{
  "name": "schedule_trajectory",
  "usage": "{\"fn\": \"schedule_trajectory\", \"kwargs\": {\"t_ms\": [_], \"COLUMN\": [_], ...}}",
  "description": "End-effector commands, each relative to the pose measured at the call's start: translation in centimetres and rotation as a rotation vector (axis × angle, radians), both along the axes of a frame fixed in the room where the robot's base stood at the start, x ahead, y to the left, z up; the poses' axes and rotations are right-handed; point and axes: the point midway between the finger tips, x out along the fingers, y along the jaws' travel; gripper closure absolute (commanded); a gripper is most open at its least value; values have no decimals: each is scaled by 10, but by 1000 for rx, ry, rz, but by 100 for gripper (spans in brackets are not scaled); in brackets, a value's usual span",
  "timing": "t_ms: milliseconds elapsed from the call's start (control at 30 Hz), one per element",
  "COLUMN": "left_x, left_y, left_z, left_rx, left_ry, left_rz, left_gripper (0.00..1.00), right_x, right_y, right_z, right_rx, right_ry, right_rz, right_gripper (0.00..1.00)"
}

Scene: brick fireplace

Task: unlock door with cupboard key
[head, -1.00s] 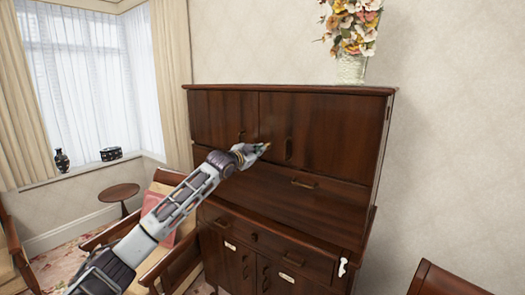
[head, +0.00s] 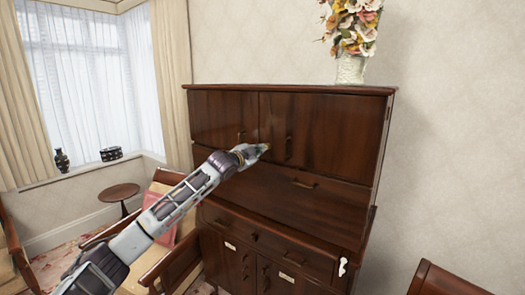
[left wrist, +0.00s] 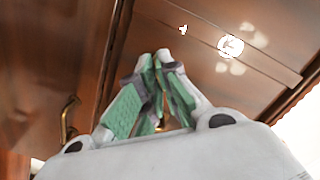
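The dark wooden cupboard (head: 325,118) stands against the wall, its upper doors closed, with slim brass handles near their meeting edges. My left gripper (head: 264,148) is in front of these doors, close to the seam between them. In the left wrist view its green-padded fingers (left wrist: 161,62) are drawn together at the tips. A thin brass-coloured piece, seemingly the cupboard key (left wrist: 160,125), shows between them, mostly hidden by the fingers. A brass door handle (left wrist: 68,120) is left of the fingers. I cannot make out a keyhole or whether the key touches the door. My right gripper is not in view.
A flower vase (head: 350,68) stands on top of the cupboard. A wooden armchair (head: 160,205) is below my left arm, with a small round table (head: 119,193) behind it. A chair back (head: 445,279) is at the lower right.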

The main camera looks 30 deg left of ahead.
Motion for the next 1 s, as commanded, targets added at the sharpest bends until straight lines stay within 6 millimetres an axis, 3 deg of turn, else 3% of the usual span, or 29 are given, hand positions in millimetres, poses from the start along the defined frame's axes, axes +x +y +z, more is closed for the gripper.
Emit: {"fn": "schedule_trajectory", "kwargs": {"t_ms": [300, 667, 1000], "left_x": [0, 0, 0], "left_y": [0, 0, 0], "left_z": [0, 0, 0], "left_rx": [200, 231, 436], "left_ry": [-16, -18, -34], "left_rz": [0, 0, 0], "left_gripper": [100, 100, 100], "right_x": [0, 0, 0], "right_y": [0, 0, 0], "right_z": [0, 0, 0], "right_rx": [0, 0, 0], "right_ry": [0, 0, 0], "right_rz": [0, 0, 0], "right_gripper": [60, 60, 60]}}
